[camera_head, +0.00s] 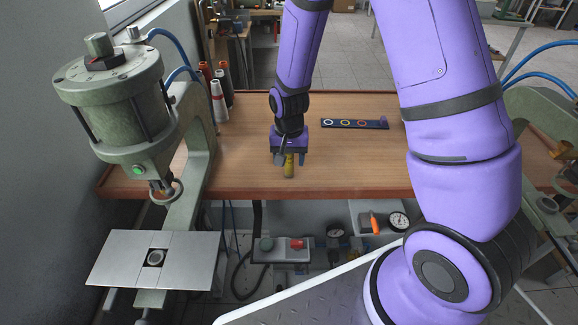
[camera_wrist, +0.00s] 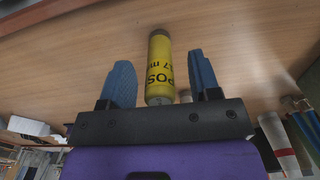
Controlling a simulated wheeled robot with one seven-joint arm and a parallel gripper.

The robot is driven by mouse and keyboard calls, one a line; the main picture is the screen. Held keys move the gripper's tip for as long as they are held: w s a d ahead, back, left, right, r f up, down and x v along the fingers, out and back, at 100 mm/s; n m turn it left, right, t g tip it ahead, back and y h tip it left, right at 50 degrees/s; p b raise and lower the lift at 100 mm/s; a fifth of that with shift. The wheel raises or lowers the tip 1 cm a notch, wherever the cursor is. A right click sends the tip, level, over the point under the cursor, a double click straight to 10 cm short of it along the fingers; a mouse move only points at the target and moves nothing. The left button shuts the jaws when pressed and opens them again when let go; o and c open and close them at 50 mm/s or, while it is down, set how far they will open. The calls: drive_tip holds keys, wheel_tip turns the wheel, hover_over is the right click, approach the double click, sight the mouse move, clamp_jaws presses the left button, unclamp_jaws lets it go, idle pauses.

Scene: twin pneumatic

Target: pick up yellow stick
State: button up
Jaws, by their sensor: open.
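The yellow stick (camera_head: 289,167) is a short cylinder near the front edge of the wooden table, below my gripper in the head view. In the wrist view the yellow stick (camera_wrist: 159,68) shows black lettering and lies between the two blue fingers, with a visible gap on each side. My gripper (camera_wrist: 163,82) is open around it, and the fingers do not touch it. In the head view my gripper (camera_head: 289,158) is over the table, and its fingers are small and partly hidden by its body.
A dark strip with coloured rings (camera_head: 355,123) lies on the wooden table (camera_head: 240,150) right of my gripper. Several thread-like spools (camera_head: 218,100) stand at the back left. A green pneumatic press (camera_head: 115,110) stands at left, another machine (camera_head: 550,150) at right. The table's middle is mostly clear.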

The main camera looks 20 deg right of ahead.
drive_tip(key=shift+c, duration=0.2)
drive_tip(key=c, duration=1)
drive_tip(key=shift+r, duration=0.15)
